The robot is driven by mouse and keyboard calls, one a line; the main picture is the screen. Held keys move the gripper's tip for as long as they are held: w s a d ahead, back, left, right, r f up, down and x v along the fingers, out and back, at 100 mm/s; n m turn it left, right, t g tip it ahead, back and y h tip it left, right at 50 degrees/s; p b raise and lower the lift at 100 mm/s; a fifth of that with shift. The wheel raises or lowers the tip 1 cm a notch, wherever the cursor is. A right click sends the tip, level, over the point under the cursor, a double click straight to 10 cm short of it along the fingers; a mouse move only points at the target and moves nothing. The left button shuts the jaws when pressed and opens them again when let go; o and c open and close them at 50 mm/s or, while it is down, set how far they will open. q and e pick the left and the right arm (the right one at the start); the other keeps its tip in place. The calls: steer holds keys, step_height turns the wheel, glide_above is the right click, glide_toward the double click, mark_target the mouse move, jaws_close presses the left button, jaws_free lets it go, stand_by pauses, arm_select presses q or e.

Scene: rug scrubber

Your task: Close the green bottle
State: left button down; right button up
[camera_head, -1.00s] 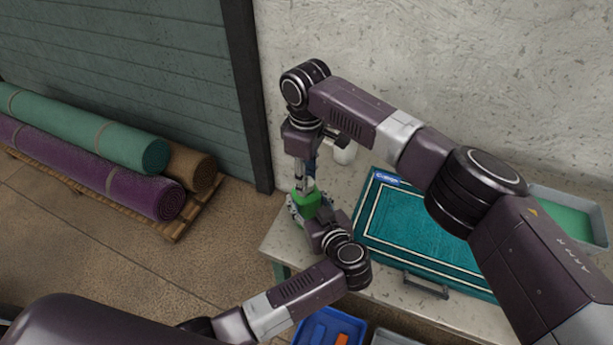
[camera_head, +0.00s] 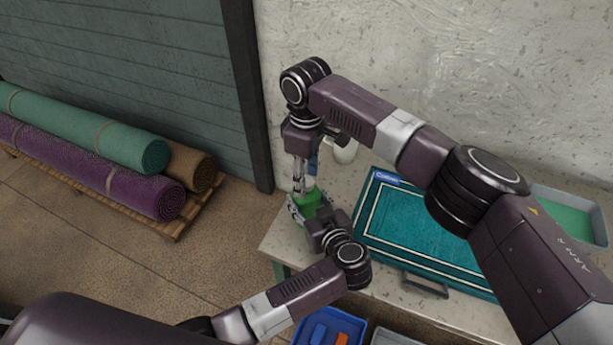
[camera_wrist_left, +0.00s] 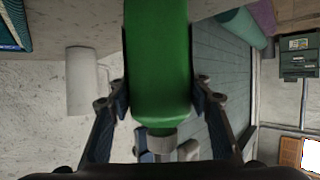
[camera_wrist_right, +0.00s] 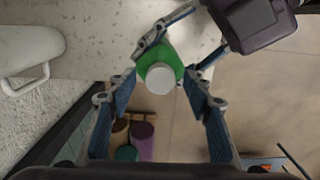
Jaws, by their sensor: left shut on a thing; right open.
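The green bottle (camera_head: 311,201) stands upright at the left end of the table, with a white cap (camera_wrist_right: 161,78) on top. Whether the cap is fully tight cannot be told. My left gripper (camera_wrist_left: 160,92) is shut on the bottle's green body (camera_wrist_left: 158,60), one finger on each side. My right gripper (camera_wrist_right: 160,95) points down over the bottle; its fingers are open and spread on both sides of the cap, apart from it. In the head view the left gripper's fingers are largely hidden by its own wrist and the bottle.
A white container with a handle (camera_wrist_right: 28,50) stands behind the bottle near the wall. A teal rug (camera_head: 420,232) lies on the table to the right, with a grey tray (camera_head: 572,215) beyond. A blue bin (camera_head: 322,326) is below the front edge. Rolled rugs (camera_head: 95,175) lie left.

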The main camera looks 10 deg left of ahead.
step_height(320, 180, up, 12)
stand_by(0.4)
steer(key=shift+f, duration=0.1)
arm_select(q)
steer(key=c, duration=0.9)
jaws_free()
steer(key=shift+c, duration=0.2)
steer(key=v, duration=1.2)
